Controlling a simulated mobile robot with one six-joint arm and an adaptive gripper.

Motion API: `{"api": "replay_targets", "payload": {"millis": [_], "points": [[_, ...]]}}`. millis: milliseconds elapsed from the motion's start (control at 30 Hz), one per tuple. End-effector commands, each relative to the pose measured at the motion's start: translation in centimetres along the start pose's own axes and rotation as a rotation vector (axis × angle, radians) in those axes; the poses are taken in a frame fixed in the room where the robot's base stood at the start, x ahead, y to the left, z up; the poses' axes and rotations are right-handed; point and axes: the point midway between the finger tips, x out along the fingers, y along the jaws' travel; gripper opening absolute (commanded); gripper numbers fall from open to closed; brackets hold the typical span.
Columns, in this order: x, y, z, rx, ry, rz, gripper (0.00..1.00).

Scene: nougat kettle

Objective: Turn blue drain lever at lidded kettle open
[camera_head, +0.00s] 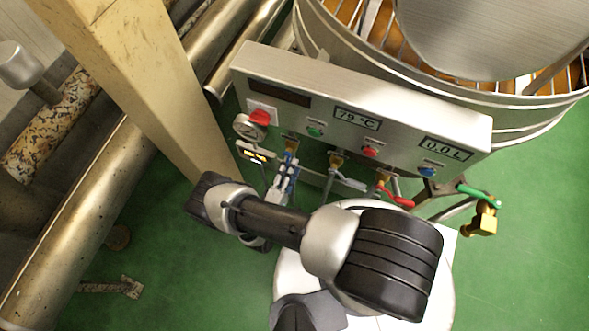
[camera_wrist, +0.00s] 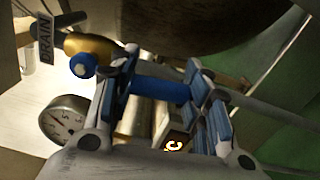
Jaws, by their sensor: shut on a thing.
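The blue drain lever (camera_wrist: 165,89) runs across the wrist view from a brass valve (camera_wrist: 92,46) with a blue round end. A DRAIN label (camera_wrist: 46,38) hangs beside that valve. My gripper (camera_wrist: 163,76) has its blue-padded fingers on both sides of the lever and is shut on it. In the head view my gripper (camera_head: 284,182) is below the left part of the control panel (camera_head: 300,88), at the leftmost brass valve (camera_head: 291,145); the lever is hard to tell from the blue pads there. The kettle (camera_head: 400,80) stands behind the panel, partly covered by a grey lid (camera_head: 480,35).
A pressure gauge (camera_head: 249,127) is close on the left. A beige post (camera_head: 135,75) and metal pipes (camera_head: 75,230) stand left.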

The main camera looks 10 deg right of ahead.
Motion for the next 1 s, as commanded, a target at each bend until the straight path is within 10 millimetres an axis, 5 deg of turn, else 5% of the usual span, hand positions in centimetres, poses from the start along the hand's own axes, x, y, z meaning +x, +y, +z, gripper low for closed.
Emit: {"api": "replay_targets", "payload": {"millis": [867, 900, 1000], "points": [[-0.06, -0.11, -1.16, 0.147, 0.001, -0.003, 0.01], [-0.07, -0.11, -1.17, 0.147, 0.002, -0.003, 0.46], [-0.05, -0.09, -1.17, 0.146, 0.002, -0.002, 0.53]]}}
